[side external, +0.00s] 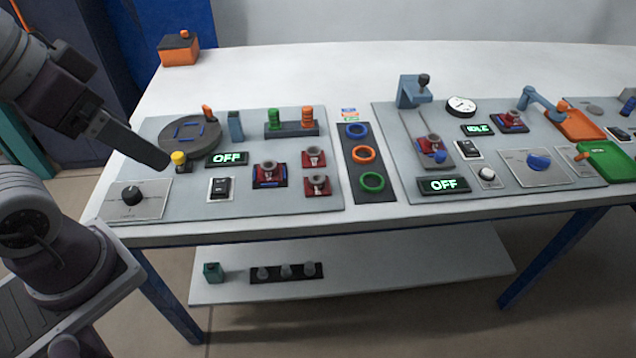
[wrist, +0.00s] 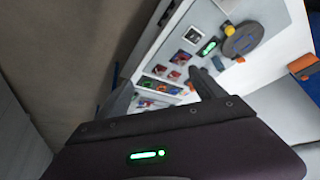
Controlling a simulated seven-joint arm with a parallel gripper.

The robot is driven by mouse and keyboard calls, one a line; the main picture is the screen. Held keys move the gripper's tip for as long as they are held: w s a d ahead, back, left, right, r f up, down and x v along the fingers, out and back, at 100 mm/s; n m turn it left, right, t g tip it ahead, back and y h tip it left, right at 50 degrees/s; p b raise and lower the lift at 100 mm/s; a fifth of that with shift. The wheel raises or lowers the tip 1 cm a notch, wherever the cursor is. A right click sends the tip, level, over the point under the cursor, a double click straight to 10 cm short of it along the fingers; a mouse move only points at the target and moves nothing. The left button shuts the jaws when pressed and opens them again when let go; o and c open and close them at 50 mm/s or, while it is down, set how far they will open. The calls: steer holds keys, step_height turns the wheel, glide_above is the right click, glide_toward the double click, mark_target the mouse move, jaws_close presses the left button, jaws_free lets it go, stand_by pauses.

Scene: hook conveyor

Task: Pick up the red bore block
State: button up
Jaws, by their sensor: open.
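Several red blocks with grey round tops look alike. One red block (side external: 268,174) sits in a blue square frame on the left panel; two more (side external: 314,158) (side external: 317,184) stand right of it. Another red block (side external: 430,145) sits on a track on the right panel, and one (side external: 511,119) is at that panel's back. I cannot tell which is the bore block. The blocks are small in the wrist view (wrist: 182,57). My gripper (side external: 165,164) is above the left panel's left edge, well left of the blocks. It is open and holds nothing visible.
A peg rack (side external: 291,129) stands behind the blocks. Coloured rings (side external: 364,155) lie between the panels. The table's back (side external: 330,75) is mostly clear.

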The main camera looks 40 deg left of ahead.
steer(key=w+m+g, duration=0.2)
steer(key=w+m, duration=0.1)
steer(key=w, duration=0.9)
steer(key=m+g, duration=0.3)
steer(key=m, duration=0.2)
glide_above(317, 177)
steer(key=s, duration=0.1)
step_height(317, 177, down, 19)
steer(key=shift+m+g, duration=0.3)
steer(key=shift+m, duration=0.2)
steer(key=f, duration=0.2)
steer(key=w+d+f, duration=0.1)
steer(key=f, duration=0.1)
steer(key=shift+d, duration=0.1)
steer(key=f, duration=0.7)
steer(key=shift+s+a, duration=0.3)
steer(key=shift+a, duration=0.05)
steer(key=shift+r, duration=0.15)
jaws_close()
